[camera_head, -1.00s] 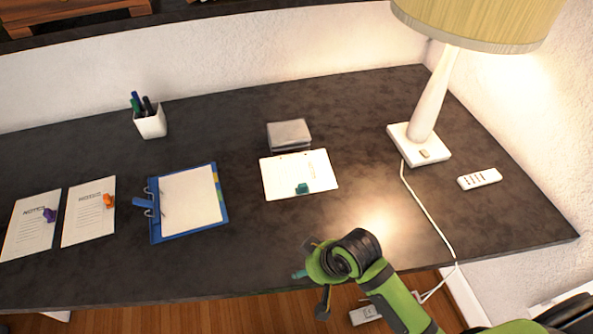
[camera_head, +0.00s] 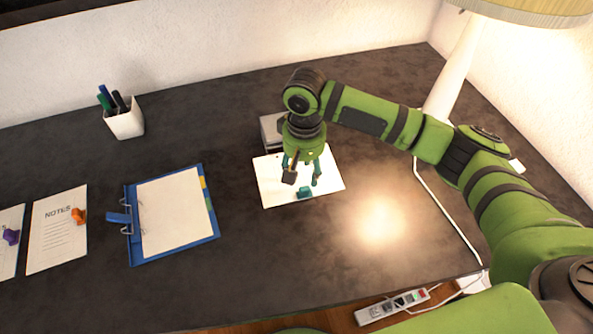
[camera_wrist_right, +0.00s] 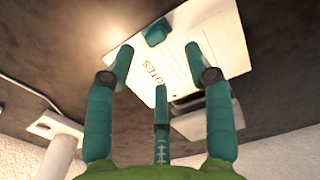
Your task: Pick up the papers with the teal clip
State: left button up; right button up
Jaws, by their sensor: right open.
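The white papers (camera_head: 272,184) lie flat on the dark desk, with the teal clip (camera_head: 305,193) on their near edge. My right gripper (camera_head: 303,180) is open and empty above the papers, fingers pointing down, just behind the clip in the head view. In the right wrist view, the papers (camera_wrist_right: 215,45) lie beyond the open fingers of the gripper (camera_wrist_right: 158,65), and the clip (camera_wrist_right: 157,32) shows between and past the fingertips. The gripper hides part of the sheet in the head view. My left gripper is not in view.
A grey stack (camera_head: 272,131) stands behind the papers. Left are a blue clipboard (camera_head: 213,232), notes with an orange clip (camera_head: 78,215), a purple clip (camera_head: 11,236) and a white pen cup (camera_head: 126,123). A lamp (camera_head: 455,75) with a cord stands right. Desk around the papers' front is clear.

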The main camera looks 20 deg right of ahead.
aim_at(305, 187)
jog(key=shift+s+d+f+p, duration=0.15)
jog(key=shift+f+p, duration=0.15)
jog(key=shift+f, duration=0.6)
notch_tip(305, 187, down, 4)
jog(key=shift+f+p, duration=0.25)
jog(key=shift+p, duration=0.1)
jog(key=shift+c, duration=0.4)
grip_shut()
